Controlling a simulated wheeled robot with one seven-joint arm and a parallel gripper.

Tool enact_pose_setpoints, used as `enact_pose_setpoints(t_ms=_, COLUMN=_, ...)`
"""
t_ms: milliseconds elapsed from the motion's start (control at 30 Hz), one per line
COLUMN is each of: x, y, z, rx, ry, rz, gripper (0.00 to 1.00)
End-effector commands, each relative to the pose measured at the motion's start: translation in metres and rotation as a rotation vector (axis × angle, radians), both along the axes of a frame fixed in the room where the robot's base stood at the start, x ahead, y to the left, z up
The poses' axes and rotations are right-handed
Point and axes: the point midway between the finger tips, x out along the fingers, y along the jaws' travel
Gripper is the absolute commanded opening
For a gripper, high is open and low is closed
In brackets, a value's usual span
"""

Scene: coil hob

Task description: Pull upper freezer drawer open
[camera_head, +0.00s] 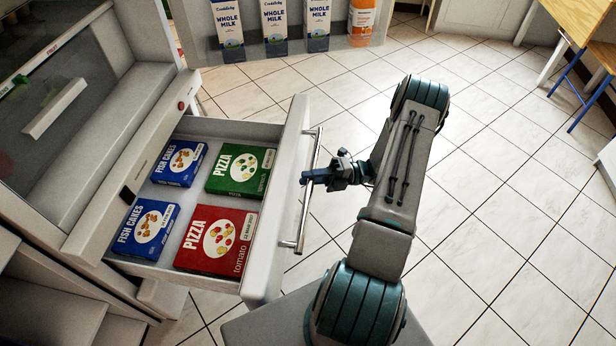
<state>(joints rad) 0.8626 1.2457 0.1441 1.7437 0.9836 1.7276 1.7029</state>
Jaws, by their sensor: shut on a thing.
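The upper freezer drawer (276,200) is pulled out of the freezer, with its inside in plain view. Its metal bar handle (301,222) runs along the outer side of the drawer front. My gripper (308,179) is shut on the handle, at about its middle. Inside the drawer lie two blue fish cakes boxes (148,232), a green pizza box (238,172) and a red pizza box (214,245). My arm reaches the handle from the right.
Milk cartons (275,26) and an orange bottle (361,20) stand on a door shelf (338,47) at the top. The tiled floor (500,200) to the right is clear. A wooden table (588,18) and a blue-legged chair (580,88) stand at the top right.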

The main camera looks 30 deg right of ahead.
Motion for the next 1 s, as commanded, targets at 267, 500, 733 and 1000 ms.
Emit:
enact_pose_setpoints(t_ms=267, x=0.001, y=-0.002, z=0.0, rx=-0.002, ry=-0.002, rz=-0.004, gripper=0.36)
enact_pose_setpoints(t_ms=500, x=0.001, y=0.0, z=0.0, rx=-0.001, ry=-0.001, rz=0.001, gripper=0.41)
enact_pose_setpoints(t_ms=733, x=-0.002, y=-0.012, z=-0.003, rx=-0.001, ry=-0.001, rz=0.0, gripper=0.41)
enact_pose_setpoints(t_ms=1000, x=-0.013, y=-0.07, z=-0.014, rx=-0.003, ry=-0.003, rz=-0.004, gripper=0.41)
